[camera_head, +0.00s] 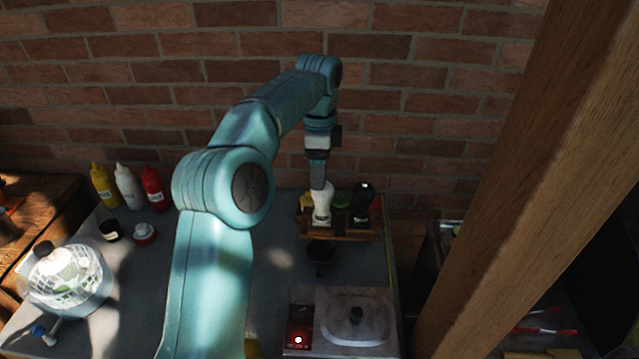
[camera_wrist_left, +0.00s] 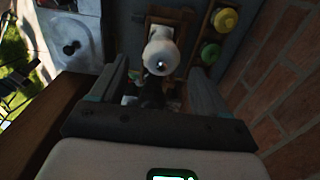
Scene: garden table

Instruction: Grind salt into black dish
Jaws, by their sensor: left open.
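A white grinder (camera_head: 322,207) stands upright in a wooden rack (camera_head: 340,235) near the wall. Its pale body and metal top also show in the left wrist view (camera_wrist_left: 160,52). A black grinder (camera_head: 362,205) stands to its right in the rack. A small black dish (camera_head: 320,252) sits on the table in front of the rack. My left gripper (camera_head: 319,182) points down at the white grinder. In the wrist view its fingers (camera_wrist_left: 158,92) are apart, with the white grinder just beyond them; contact cannot be told. Dark shapes between the fingers are unclear. My right gripper is out of view.
Yellow and green lids (camera_wrist_left: 218,38) sit beside the grinders. A grey unit with a knobbed lid (camera_head: 355,318) stands at the front. Sauce bottles (camera_head: 127,186) and a white basket (camera_head: 68,279) are at left. A wooden post (camera_head: 530,170) crosses the right; brick wall lies behind.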

